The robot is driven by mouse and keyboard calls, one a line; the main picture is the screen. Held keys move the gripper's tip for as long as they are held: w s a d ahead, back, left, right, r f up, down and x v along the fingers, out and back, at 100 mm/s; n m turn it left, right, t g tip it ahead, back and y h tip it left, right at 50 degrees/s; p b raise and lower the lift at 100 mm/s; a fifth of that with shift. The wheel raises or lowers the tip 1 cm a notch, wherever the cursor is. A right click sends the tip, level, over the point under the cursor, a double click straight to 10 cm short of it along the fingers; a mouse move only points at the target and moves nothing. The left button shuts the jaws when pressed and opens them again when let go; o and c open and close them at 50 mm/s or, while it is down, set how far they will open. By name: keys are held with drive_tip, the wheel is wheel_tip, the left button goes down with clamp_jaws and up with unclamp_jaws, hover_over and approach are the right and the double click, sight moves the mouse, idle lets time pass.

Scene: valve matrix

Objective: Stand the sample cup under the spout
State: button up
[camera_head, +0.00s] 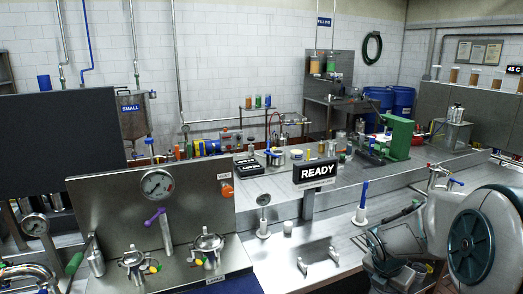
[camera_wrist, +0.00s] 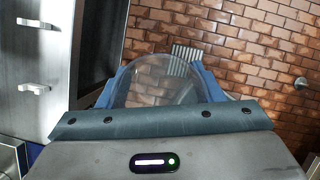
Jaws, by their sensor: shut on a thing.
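In the wrist view my gripper (camera_wrist: 162,74) has its blue fingers on either side of a clear rounded thing (camera_wrist: 158,92), which looks like the sample cup. It is shut on it, and the cup is held over the brick floor. The near part of the cup is hidden behind the gripper's dark front band. In the head view my arm is at the lower right, and the cup cannot be made out clearly there. A tap with red and blue handles (camera_head: 437,178) stands at the right of the bench. I cannot tell for sure which outlet is the spout.
A gauge panel (camera_head: 157,222) with two lidded pots stands further left. The wrist view shows a steel front (camera_wrist: 35,60) with handles at left.

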drive_tip(key=shift+w+a+f+m+g, duration=0.3)
drive_tip(key=shift+w+a+f+m, duration=0.1)
drive_tip(key=shift+a+f+m, duration=0.25)
drive_tip(key=w+a+f+m+g+y, duration=0.1)
drive_tip(key=a+f+m+g, duration=0.2)
drive_tip(key=a+f+m, duration=0.4)
drive_tip(key=a+f+m+g+y, duration=0.2)
drive_tip(key=a+f+m, duration=0.5)
drive_tip(key=m, duration=1)
drive_tip(key=shift+w+a+f+g+y, duration=0.3)
drive_tip(key=shift+w+a+f+g, duration=0.1)
drive_tip(key=shift+a+g, duration=0.35)
drive_tip(key=shift+d, duration=0.1)
drive_tip(key=shift+d, duration=0.1)
